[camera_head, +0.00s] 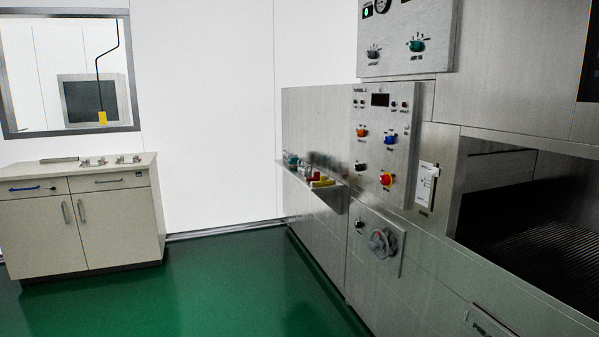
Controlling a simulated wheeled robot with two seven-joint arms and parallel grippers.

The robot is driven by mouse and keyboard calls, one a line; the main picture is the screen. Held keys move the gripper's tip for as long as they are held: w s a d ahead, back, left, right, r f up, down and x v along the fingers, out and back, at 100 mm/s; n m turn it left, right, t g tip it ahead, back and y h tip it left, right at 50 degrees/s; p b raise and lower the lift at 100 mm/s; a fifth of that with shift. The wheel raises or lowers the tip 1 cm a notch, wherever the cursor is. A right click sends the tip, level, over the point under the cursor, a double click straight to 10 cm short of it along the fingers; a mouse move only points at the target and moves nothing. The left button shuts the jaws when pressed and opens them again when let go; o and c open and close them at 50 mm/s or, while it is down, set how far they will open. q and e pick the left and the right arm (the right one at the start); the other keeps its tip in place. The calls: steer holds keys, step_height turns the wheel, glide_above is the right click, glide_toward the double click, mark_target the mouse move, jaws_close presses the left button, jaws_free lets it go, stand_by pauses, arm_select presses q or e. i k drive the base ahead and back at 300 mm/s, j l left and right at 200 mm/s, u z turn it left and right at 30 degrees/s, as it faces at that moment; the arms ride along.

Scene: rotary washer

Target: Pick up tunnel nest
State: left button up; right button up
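I cannot tell which thing is the tunnel nest. A narrow metal shelf (331,195) on the washer's side panel bears several small items, among them a yellow piece (323,183), a red piece and a greenish piece (291,159); they are too small to name. Several small metallic items (121,159) stand on the cabinet top at the left, also too small to name. Neither of my grippers is in view.
The steel washer (400,230) fills the right side, with control panels, knobs, a handwheel (382,243) and a dark opening (530,215). A beige cabinet (85,220) stands at the left below a window (70,70). The green floor (240,290) between them is clear.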

mark_target(301, 170)
steer(key=i+z, duration=0.1)
steer(key=z, duration=0.35)
steer(key=i+z, duration=0.1)
steer(key=z, duration=0.4)
steer(key=i+j+z, duration=0.1)
steer(key=z, duration=0.35)
steer(key=j+z, duration=0.15)
steer(key=z, duration=0.35)
steer(key=i+j+z, duration=0.1)
steer(key=z, duration=0.35)
steer(key=j+z, duration=0.2)
steer(key=z, duration=0.3)
steer(key=j+u, duration=0.1)
steer(key=j, duration=0.6)
steer(key=i+j, duration=0.15)
steer(key=j, duration=0.55)
steer(key=j+u, duration=0.15)
steer(key=j, duration=0.55)
steer(key=j+u, duration=0.3)
steer(key=j, duration=4)
steer(key=i, duration=0.05)
